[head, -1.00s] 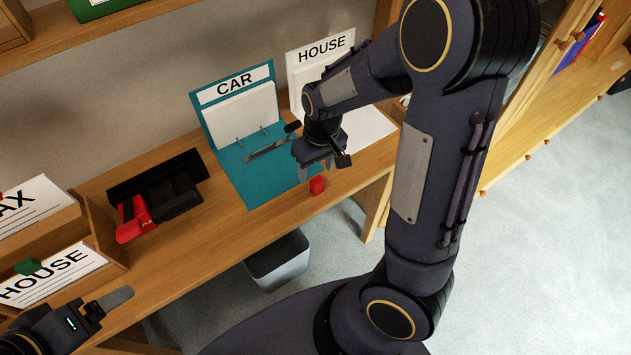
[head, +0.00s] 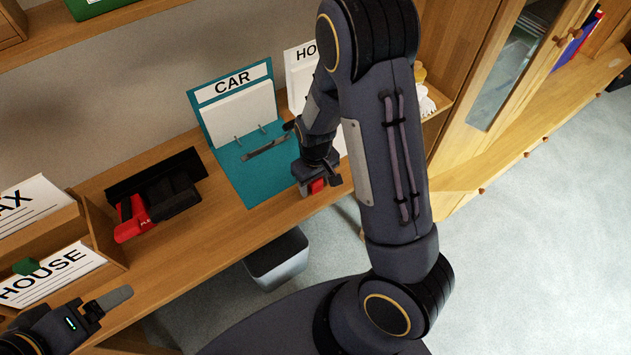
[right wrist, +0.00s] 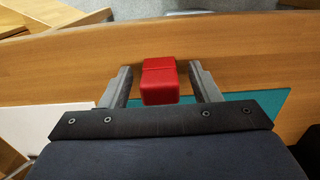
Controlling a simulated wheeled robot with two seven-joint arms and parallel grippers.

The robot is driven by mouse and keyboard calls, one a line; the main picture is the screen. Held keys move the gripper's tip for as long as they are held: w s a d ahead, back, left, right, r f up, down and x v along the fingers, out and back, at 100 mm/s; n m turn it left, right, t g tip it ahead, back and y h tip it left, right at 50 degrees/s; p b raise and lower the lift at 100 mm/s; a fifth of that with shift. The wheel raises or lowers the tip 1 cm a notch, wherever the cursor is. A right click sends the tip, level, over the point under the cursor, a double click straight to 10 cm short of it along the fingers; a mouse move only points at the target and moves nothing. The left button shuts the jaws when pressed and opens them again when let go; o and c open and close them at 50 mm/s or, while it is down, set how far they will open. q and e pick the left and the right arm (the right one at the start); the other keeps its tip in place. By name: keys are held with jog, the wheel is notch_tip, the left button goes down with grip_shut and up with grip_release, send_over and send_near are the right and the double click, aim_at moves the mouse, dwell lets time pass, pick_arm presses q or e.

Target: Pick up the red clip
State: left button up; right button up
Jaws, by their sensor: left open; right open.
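The red clip (head: 317,186) stands on the desk near its front edge, by the corner of the teal CAR folder. In the right wrist view the red clip (right wrist: 160,80) is a small red block between the two fingers, with a gap on each side. My right gripper (head: 312,188) is open and low around the clip; its fingers (right wrist: 162,88) do not touch it. My left gripper (head: 118,298) is at the lower left, away from the clip, open and empty as far as I see.
The CAR folder (head: 232,112) lies open behind the clip, with the HOUSE folder (head: 298,75) beside it. A black and red hole punch (head: 160,200) is to the left. A bin (head: 278,260) stands below the desk edge. A paper tray (head: 100,235) is at far left.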

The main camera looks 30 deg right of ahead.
jog(key=shift+c, duration=0.5)
jog(key=c, duration=0.9)
jog(key=shift+c, duration=0.2)
